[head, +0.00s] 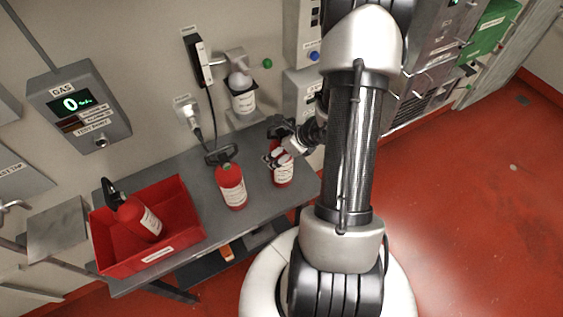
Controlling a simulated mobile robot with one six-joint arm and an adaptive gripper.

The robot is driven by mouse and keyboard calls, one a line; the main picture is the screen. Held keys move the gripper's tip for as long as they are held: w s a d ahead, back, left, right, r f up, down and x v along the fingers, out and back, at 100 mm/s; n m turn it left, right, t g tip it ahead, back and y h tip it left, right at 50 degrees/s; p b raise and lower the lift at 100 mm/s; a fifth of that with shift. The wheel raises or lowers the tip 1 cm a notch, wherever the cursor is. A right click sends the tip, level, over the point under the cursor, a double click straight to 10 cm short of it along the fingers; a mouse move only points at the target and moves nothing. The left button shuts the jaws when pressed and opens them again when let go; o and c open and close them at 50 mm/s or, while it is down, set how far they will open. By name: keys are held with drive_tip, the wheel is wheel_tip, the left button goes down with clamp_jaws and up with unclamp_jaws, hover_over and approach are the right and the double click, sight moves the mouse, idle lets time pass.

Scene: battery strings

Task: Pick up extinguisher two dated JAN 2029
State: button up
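Three red extinguishers show in the head view. One extinguisher (282,176) stands at the right end of the grey table, with my gripper (275,157) at its upper body, just below the black handle. The fingers overlap the extinguisher in the picture; I cannot tell whether they touch it or are closed on it. A second extinguisher (231,186) stands upright in the middle of the table. A third extinguisher (139,219) leans inside a red bin. White labels show on them, but the dates are too small to read.
The red bin (192,221) sits at the left end of the grey table (262,203). A gas meter box (78,112), a charger and a holder with a white bottle (241,84) are on the wall behind. Open red floor (480,200) lies to the right.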

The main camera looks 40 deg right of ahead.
drive_tip(key=shift+c, duration=0.4)
drive_tip(key=c, duration=2)
drive_tip(key=shift+w+r, duration=0.1)
drive_tip(key=shift+r, duration=0.05)
clamp_jaws()
